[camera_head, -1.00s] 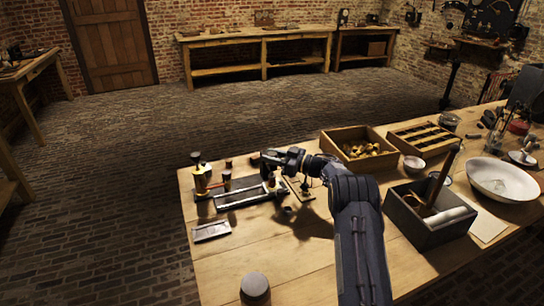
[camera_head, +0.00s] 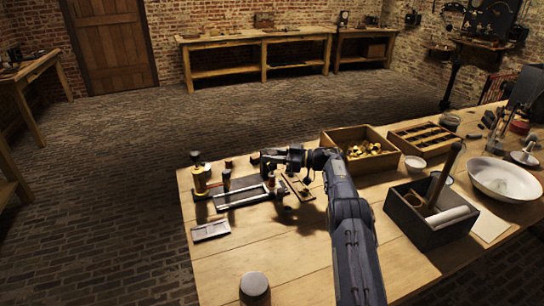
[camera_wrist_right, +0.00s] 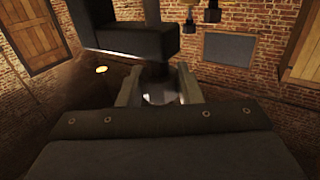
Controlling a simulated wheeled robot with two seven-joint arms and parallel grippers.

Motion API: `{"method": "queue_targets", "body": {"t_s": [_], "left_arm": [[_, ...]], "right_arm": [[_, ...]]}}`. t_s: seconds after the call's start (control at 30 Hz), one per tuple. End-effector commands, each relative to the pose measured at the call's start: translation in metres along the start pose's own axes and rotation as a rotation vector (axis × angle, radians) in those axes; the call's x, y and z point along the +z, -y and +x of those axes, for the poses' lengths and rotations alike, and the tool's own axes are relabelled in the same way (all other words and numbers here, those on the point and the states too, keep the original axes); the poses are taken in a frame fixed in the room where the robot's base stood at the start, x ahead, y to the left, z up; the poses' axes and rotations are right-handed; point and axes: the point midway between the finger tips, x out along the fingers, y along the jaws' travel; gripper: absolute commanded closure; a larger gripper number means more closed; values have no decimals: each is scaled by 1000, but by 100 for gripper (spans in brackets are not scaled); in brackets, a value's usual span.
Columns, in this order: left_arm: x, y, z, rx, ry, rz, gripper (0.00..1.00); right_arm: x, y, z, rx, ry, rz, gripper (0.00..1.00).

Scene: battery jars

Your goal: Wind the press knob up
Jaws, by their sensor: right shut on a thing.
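My right gripper (camera_head: 270,160) reaches to the far left part of the workbench, at the right end of a low dark metal frame (camera_head: 238,197). In the right wrist view its two fingers (camera_wrist_right: 158,90) are closed around a small rounded piece, which I take to be the press knob (camera_wrist_right: 160,98). A thick dark bar (camera_wrist_right: 130,38) crosses just beyond the fingers there. In the head view the gripper hides the knob, so its height cannot be told. My left gripper is not in view.
A brass piece with a dark top (camera_head: 199,180) and a small dark jar (camera_head: 227,180) stand left of the gripper. A flat plate (camera_head: 211,230) lies in front. A wooden box of brass parts (camera_head: 328,145) and a dark open box (camera_head: 415,238) stand right. The front bench is mostly clear.

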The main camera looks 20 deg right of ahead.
Motion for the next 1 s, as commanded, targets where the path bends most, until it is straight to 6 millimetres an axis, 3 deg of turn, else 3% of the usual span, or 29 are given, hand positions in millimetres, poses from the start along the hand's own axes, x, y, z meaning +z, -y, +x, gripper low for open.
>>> {"method": "queue_targets", "body": {"t_s": [0.23, 0.27, 0.4, 0.73, 1.0], "left_arm": [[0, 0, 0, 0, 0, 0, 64], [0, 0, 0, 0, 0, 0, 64], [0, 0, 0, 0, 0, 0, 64], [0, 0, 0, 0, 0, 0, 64], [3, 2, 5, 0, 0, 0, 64]], "right_arm": [[-4, 0, 1, 1, -7, -4, 91], [-4, 0, 1, 1, -7, -4, 64], [-3, 0, 1, 1, -5, -3, 46], [-1, 0, -3, 2, -2, -2, 46], [0, -1, -45, 4, -1, -2, 46]]}}
